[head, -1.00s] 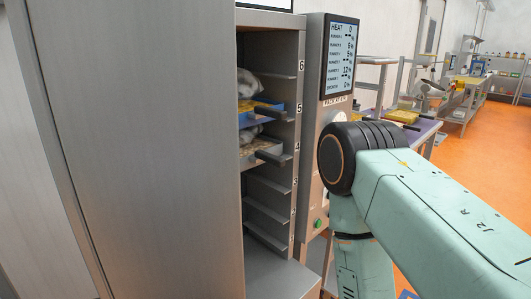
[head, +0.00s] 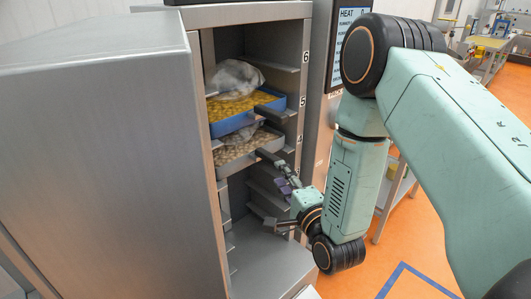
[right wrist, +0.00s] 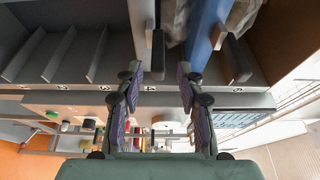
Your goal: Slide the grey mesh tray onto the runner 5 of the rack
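The grey tray (head: 228,155) sits inside the rack (head: 250,16) beside the label 4, full of pale round pieces with a clear bag at its back. Its dark handle (head: 271,157) sticks out at the front. A blue tray (head: 236,123) with yellow contents is just above it, beside the label 5. My right gripper (head: 279,198) is open in front of the rack, below the grey tray's handle. In the right wrist view the grey tray (right wrist: 142,18) and its handle (right wrist: 158,54) show beyond and between the spread fingers (right wrist: 158,85). My left gripper is out of view.
A clear bag (head: 235,77) lies over the blue tray. The lower runners (head: 268,192) look empty. The open cabinet door (head: 100,130) closes off the left side. A display panel (head: 349,30) stands at the right, partly behind my arm. Orange floor is free further right.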

